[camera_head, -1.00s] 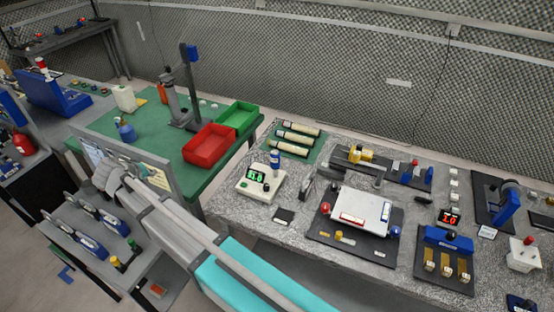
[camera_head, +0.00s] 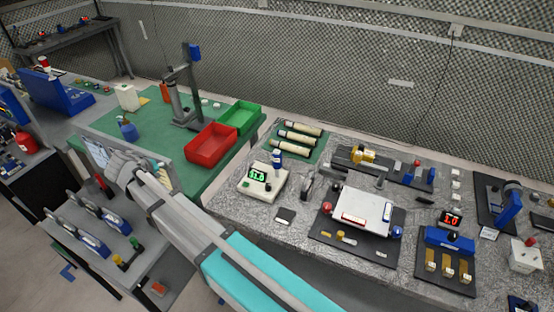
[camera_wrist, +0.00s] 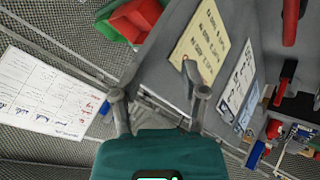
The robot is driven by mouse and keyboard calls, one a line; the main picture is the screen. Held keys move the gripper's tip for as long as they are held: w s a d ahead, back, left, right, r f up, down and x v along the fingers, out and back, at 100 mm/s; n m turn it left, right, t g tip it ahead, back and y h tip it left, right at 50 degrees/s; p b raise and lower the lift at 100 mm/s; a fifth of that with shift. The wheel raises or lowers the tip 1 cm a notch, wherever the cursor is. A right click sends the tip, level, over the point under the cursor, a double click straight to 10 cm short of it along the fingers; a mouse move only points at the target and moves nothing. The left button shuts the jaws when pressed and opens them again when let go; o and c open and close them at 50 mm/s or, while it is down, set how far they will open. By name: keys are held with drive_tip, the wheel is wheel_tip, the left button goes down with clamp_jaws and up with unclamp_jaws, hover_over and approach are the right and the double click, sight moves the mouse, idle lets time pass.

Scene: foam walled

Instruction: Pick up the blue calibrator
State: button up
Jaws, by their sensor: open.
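I cannot tell for sure which thing is the blue calibrator. One candidate is the blue upright cylinder (camera_head: 277,158) on the white device with a green display (camera_head: 258,186). Others are the blue-bodied instruments (camera_head: 92,244) on the low cart at lower left, and the large blue case (camera_head: 55,95) at far left. My gripper's fingers are seen best in the wrist view (camera_wrist: 160,103); they are apart with nothing between them. In the head view my arm reaches to the left, and its end is near a grey upright panel.
A grey panel with a yellow sheet (camera_wrist: 200,42) is close to my fingers. Red (camera_head: 211,146) and green (camera_head: 239,116) bins sit on the green-topped bench. The speckled bench (camera_head: 300,240) at right is crowded with devices. A white paper (camera_wrist: 45,92) shows at left in the wrist view.

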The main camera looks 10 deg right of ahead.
drive_tip(key=o, duration=0.4)
drive_tip(key=shift+n+g, duration=0.3)
drive_tip(key=shift+g, duration=0.5)
drive_tip(key=d, duration=0.2)
drive_tip(key=w+d, duration=0.1)
drive_tip(key=d, duration=0.1)
drive_tip(key=w+d, duration=0.1)
drive_tip(key=d, duration=0.2)
drive_tip(key=shift+d+f+p, duration=0.1)
drive_tip(key=shift+f+p, duration=0.2)
drive_tip(key=shift+p, duration=0.05)
wheel_tip(320, 180, up, 5)
drive_tip(key=n+g+y+p, duration=0.4)
drive_tip(key=n+g+p, duration=0.3)
drive_tip(key=n, duration=0.7)
hover_over(277, 151)
drive_tip(key=p, duration=0.1)
drive_tip(key=shift+s+f+t, duration=0.2)
drive_tip(key=shift+t, duration=0.2)
drive_tip(key=shift+f, duration=0.15)
wheel_tip(277, 151, down, 8)
drive_tip(key=b, duration=0.8)
drive_tip(key=shift+f, duration=0.2)
drive_tip(key=shift+f+b, duration=0.15)
drive_tip(key=shift+b, duration=0.2)
wheel_tip(277, 151, down, 5)
drive_tip(key=b, duration=0.5)
drive_tip(key=shift+w, duration=0.1)
